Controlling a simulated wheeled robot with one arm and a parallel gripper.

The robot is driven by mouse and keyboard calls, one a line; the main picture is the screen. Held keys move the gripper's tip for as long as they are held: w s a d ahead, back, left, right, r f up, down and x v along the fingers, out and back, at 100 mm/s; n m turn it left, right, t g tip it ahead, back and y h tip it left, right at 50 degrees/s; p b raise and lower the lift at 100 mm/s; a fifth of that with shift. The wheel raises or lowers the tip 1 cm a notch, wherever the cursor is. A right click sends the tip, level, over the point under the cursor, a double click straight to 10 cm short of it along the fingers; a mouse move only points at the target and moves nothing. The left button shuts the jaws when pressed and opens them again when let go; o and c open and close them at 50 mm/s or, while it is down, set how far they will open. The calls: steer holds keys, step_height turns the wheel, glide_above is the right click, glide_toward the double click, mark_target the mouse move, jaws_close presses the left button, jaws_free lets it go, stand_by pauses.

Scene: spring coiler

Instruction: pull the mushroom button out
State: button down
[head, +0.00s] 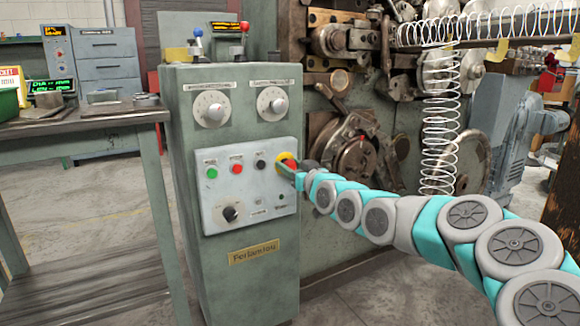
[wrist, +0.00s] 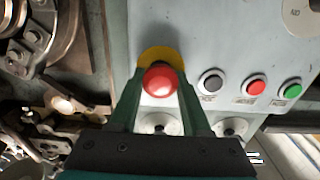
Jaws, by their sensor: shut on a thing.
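The red mushroom button (wrist: 160,81) with its yellow surround (wrist: 156,55) is on the light grey control panel. In the wrist view it sits between the two fingers of my gripper (wrist: 159,88), which is shut on it. In the head view my gripper (head: 291,169) reaches the panel's right edge from the right. There the red button (head: 289,163) is partly hidden by a finger. From these views I cannot tell how far the button stands out from the panel.
A black button (head: 260,164), a red button (head: 237,169) and a green button (head: 212,173) lie left of the gripper, with a black knob (head: 230,213) below. Machinery with a coil spring (head: 440,145) stands right. A workbench (head: 85,118) stands left.

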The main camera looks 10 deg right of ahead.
stand_by(0.4)
steer(key=shift+s+d+b, duration=0.15)
steer(key=shift+s+b, duration=0.25)
steer(key=shift+s, duration=0.1)
steer(key=shift+c, duration=1.9)
jaws_free()
steer(key=shift+s, duration=0.1)
steer(key=v, duration=0.7)
steer(key=shift+s, duration=0.3)
steer(key=shift+d, duration=0.1)
